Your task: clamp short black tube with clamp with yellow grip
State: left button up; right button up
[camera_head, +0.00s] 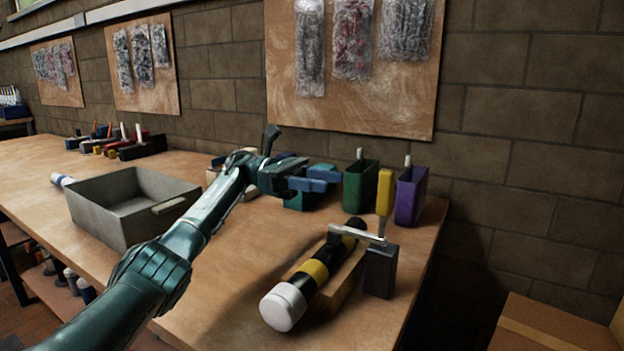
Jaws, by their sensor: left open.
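The short black tube (327,253) has yellow bands and a white end cap. It lies on a wooden block (340,287) near the table's right end, its white end toward me. The clamp stands to the right of the tube, with a dark base (380,270), an upright yellow grip (385,192) and a grey bar reaching left over the tube's far part. I cannot tell whether the bar presses on the tube. My left gripper (334,180) is open and empty, left of the yellow grip and apart from it. My right gripper is not in view.
A green bin (360,187) and a purple bin (411,195) stand behind the clamp. A grey tray (122,213) sits left of my left arm. The wooden table (225,307) is clear in front of the tube. A brick wall rises behind.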

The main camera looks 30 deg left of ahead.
pick_arm(q)
jog(key=shift+a, duration=1.05)
jog(key=shift+f, duration=0.1)
